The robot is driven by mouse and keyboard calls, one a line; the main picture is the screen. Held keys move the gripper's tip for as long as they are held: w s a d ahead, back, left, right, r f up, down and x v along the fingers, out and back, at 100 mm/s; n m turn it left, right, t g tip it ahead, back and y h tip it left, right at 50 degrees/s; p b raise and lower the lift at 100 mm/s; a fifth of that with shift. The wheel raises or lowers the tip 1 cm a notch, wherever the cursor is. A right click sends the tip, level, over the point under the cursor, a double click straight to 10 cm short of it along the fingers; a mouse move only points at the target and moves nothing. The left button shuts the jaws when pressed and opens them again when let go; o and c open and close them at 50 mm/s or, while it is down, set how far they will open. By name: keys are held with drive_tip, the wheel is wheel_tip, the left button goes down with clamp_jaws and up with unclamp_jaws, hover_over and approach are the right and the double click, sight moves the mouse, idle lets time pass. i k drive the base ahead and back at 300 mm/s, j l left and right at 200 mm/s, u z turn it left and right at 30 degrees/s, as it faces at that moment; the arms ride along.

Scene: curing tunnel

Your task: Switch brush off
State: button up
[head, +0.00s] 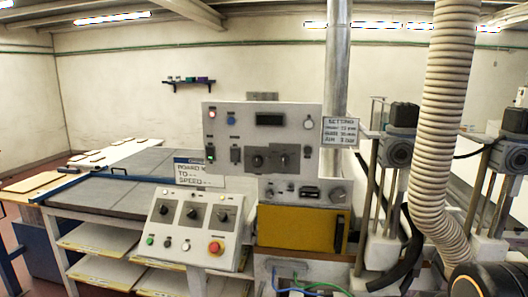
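A sloped control box (195,228) stands at the centre, with three black rotary switches on grey plates: left (164,210), middle (192,213) and right (223,215). Below them are small green, black and white buttons and a red emergency stop (215,248) on a yellow base. The labels are too small to read, so I cannot tell which switch is the brush.
A ribbed hose (447,120) and a metal pipe (337,60) rise at the right. Posts with motor units (397,152) stand beside them. A yellow-brown box (297,228) sits below the panel. A grey conveyor table (110,195) with shelves extends left. A sign (340,132) hangs beside the panel.

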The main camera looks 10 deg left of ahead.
sight(210, 151)
drive_tip(key=i+j, duration=0.1)
drive_tip(key=j, duration=0.35)
drive_tip(key=i+j, duration=0.15)
drive_tip(key=j, duration=0.35)
drive_tip(key=i+j, duration=0.1)
drive_tip(key=j, duration=0.35)
drive_tip(key=i+j, duration=0.1)
drive_tip(key=j, duration=0.4)
drive_tip(key=i+j, duration=0.15)
drive_tip(key=j, duration=0.3)
